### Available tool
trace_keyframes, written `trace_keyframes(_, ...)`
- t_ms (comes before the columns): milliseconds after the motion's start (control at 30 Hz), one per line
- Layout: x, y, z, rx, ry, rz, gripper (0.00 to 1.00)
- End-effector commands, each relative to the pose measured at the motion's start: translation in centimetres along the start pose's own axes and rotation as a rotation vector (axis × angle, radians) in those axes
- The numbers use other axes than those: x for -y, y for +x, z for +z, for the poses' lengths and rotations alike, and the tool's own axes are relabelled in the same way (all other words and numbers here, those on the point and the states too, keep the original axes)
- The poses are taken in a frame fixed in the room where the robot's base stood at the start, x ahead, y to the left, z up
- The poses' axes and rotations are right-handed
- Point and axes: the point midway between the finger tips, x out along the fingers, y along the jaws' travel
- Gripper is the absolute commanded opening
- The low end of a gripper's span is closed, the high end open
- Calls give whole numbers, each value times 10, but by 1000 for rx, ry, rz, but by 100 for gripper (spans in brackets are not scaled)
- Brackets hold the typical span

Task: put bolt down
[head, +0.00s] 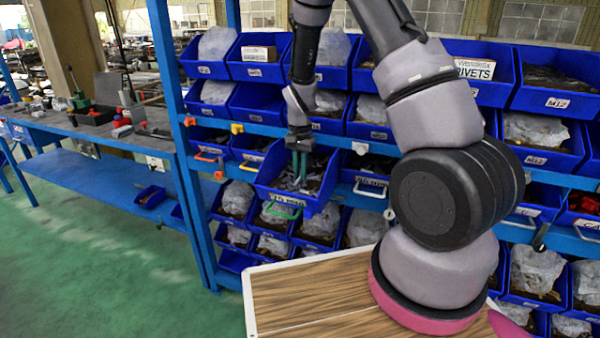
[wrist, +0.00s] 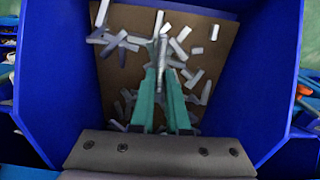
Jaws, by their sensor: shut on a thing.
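My gripper (head: 299,172) points down into a blue bin (head: 318,203) that juts out from the rack in the head view. In the wrist view my gripper's teal fingers (wrist: 165,72) are shut on a thin grey bolt (wrist: 162,48) that shows between and beyond their tips. The blue bin's walls (wrist: 48,75) surround the fingers on the left, right and far sides. Several loose grey bolts (wrist: 197,80) lie scattered on the brown bottom of the bin. I cannot tell whether the held bolt touches those below it.
A blue rack (head: 180,130) holds rows of blue bins, many with plastic bags, close around my gripper. A workbench with tools (head: 110,125) stands at the left. The green floor (head: 120,270) at the lower left is clear. My arm hides part of the rack.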

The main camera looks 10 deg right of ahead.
Motion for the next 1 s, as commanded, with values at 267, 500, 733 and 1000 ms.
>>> trace_keyframes(267,0,3,0,0,0,0,44)
trace_keyframes(500,0,4,0,0,0,1,44)
trace_keyframes(733,1,-20,0,-3,-2,-3,44)
trace_keyframes(1000,1,-75,2,-3,-1,-3,44)
